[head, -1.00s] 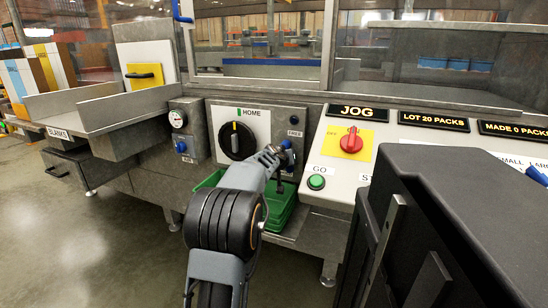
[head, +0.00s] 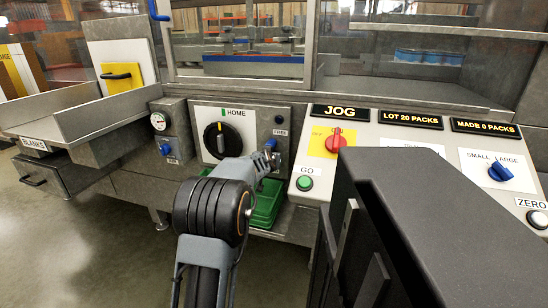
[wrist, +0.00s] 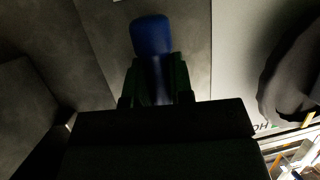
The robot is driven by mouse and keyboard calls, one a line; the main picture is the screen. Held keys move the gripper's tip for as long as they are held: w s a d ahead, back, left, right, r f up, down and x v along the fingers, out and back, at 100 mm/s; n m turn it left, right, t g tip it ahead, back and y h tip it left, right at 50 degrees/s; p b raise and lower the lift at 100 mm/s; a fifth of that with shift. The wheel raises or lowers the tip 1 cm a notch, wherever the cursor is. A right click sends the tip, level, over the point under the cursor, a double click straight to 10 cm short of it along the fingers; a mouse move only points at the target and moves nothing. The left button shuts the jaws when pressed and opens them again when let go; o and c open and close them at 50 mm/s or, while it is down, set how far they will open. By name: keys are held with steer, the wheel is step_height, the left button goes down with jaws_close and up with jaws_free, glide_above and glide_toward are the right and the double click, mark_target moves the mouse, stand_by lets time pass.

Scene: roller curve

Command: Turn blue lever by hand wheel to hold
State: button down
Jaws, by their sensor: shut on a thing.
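The blue lever (head: 270,144) is on the grey panel, to the right of the black hand wheel (head: 222,140) on its white HOME plate. A small label that seems to read FREE (head: 281,132) is just right of and above the lever. My gripper (head: 272,156) is at the lever; my arm hides part of the area below. In the dark wrist view the lever's rounded blue end (wrist: 151,38) sticks out between the two fingers of my gripper (wrist: 154,78), which are shut on it. The lever's exact angle is hard to tell.
A green bin (head: 267,200) stands below the panel, partly behind my arm. To the right is the sloped console with a red knob (head: 336,139), green GO button (head: 304,183) and blue size knob (head: 500,172). A gauge (head: 158,121) is to the left.

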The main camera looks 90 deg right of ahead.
steer(key=shift+f, duration=0.2)
steer(key=c, duration=1.2)
jaws_free()
steer(key=shift+w, duration=0.1)
steer(key=shift+c, duration=0.2)
steer(key=shift+o, duration=1.1)
steer(key=shift+r, duration=0.1)
steer(key=shift+a+r, duration=0.1)
steer(key=p+v, duration=0.1)
steer(key=v, duration=1.2)
steer(key=shift+a, duration=0.3)
